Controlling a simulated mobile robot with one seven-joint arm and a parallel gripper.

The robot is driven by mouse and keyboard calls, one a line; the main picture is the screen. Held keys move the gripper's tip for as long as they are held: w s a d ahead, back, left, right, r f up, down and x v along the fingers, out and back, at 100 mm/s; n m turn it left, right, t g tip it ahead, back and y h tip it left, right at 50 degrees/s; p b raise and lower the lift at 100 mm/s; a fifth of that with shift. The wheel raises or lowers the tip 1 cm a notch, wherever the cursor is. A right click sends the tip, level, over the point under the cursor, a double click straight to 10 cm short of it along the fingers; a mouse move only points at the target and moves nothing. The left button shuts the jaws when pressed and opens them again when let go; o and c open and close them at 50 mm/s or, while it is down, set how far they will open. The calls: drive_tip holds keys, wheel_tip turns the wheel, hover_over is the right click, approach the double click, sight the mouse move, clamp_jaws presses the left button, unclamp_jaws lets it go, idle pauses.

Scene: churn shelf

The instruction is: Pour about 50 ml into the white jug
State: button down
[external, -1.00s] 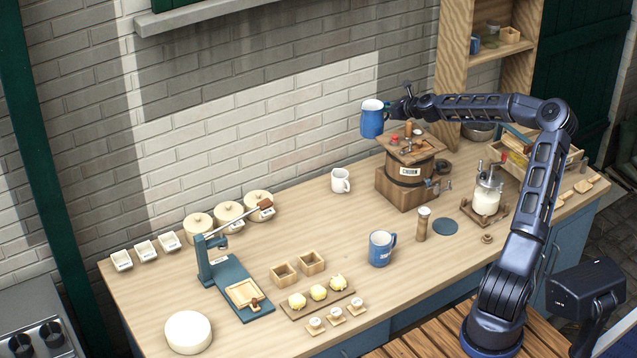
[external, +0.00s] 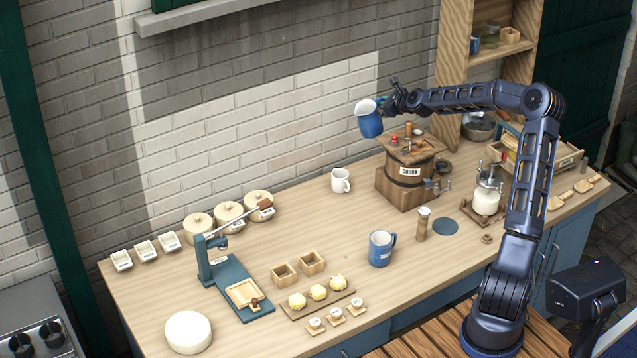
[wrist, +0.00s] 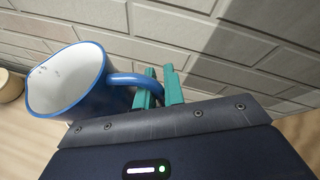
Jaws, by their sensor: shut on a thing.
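My gripper (external: 390,101) is shut on the handle of a blue jug (external: 370,124) and holds it in the air, above and to the right of the white jug in the picture. The blue jug is tilted, its rim leaning to the left. In the wrist view the green fingers of my gripper (wrist: 158,88) close on the handle of the blue jug (wrist: 98,96). Its inside is white with a few small dark marks; I cannot tell the liquid level. The white jug (external: 340,181) stands upright on the counter near the wall. No stream shows.
The wooden churn (external: 405,185) stands right of the white jug. Another blue jug (external: 381,249) stands on the counter (external: 300,225) in front. A shaker (external: 423,224) and a glass jar (external: 487,200) stand to the right.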

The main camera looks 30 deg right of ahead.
sight(359, 112)
drive_tip(key=a+n, duration=0.1)
drive_tip(key=a+h, duration=0.1)
drive_tip(key=a, duration=0.1)
drive_tip(key=a+n+h, duration=0.1)
drive_tip(key=shift+s+a+f+n, duration=0.15)
drive_tip(key=shift+f+n, duration=0.15)
drive_tip(key=shift+a+f+n+t+h, duration=0.3)
drive_tip(key=shift+a+f+n+h, duration=0.2)
drive_tip(key=shift+a+f+n, duration=0.1)
drive_tip(key=shift+s+a+r+n+h+p, duration=0.1)
drive_tip(key=shift+a+r+n+h+p, duration=0.2)
drive_tip(key=shift+a+r+n+p, duration=0.15)
drive_tip(key=shift+a+f+n+t+h+p, duration=0.15)
drive_tip(key=shift+a+n+t+h+p, duration=0.15)
drive_tip(key=shift+a+n+h+p, duration=0.2)
drive_tip(key=shift+s+a+f+n+h+p, duration=0.15)
drive_tip(key=shift+a+n+h+p, duration=0.15)
drive_tip(key=shift+a+n+p, duration=0.5)
drive_tip(key=shift+d, duration=0.1)
drive_tip(key=a+f, duration=0.1)
drive_tip(key=a+f+n+p, duration=0.1)
drive_tip(key=shift+s+f+t+h+p, duration=0.15)
drive_tip(key=shift+f+t+h+p, duration=0.15)
drive_tip(key=shift+f+h, duration=0.1)
